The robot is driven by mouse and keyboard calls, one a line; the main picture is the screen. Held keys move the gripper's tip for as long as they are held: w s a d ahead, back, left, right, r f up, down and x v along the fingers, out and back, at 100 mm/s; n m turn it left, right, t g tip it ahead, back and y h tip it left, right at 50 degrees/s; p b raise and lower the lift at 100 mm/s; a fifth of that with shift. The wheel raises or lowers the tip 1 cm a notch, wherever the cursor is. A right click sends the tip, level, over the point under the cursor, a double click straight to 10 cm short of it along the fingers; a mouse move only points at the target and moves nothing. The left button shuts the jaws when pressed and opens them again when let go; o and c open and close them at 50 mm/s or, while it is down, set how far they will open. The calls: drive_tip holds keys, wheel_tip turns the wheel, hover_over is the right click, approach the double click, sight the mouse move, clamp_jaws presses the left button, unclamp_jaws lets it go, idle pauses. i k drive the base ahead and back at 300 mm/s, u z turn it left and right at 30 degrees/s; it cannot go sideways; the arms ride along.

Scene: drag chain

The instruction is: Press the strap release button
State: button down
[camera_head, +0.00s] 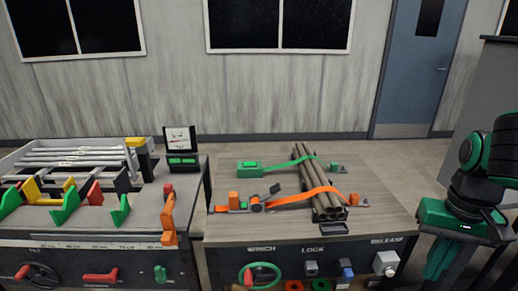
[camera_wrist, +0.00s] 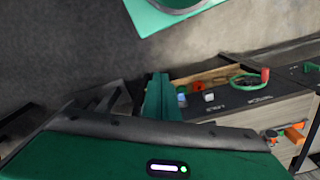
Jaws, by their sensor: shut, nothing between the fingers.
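A pale square button (camera_head: 385,262) sits under the RELEASE label on the front panel of the right bench (camera_head: 225,230). An orange strap (camera_head: 290,199) and a green strap (camera_head: 290,162) run over a bundle of brown pipes (camera_head: 318,185) on this bench. My gripper (camera_head: 438,265) is right of the RELEASE button, apart from it, pointing down. In the wrist view its green fingers (camera_wrist: 162,98) are together and empty. The blue control (camera_wrist: 182,98) shows beside them there. I cannot make out the RELEASE button in that view; the fingers may hide it.
The panel also has a green winch wheel (camera_head: 260,275), a grey lock control (camera_head: 311,268) and a blue control (camera_head: 346,270). A left bench (camera_head: 90,240) holds racks and coloured levers. A grey cabinet (camera_head: 485,110) stands at the right. Floor is open between it and the right bench.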

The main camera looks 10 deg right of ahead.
sight(390, 274)
drive_tip(key=z, duration=1.4)
drive_tip(key=k, duration=1.45)
drive_tip(key=u, duration=1.05)
drive_tip(key=i, duration=1.05)
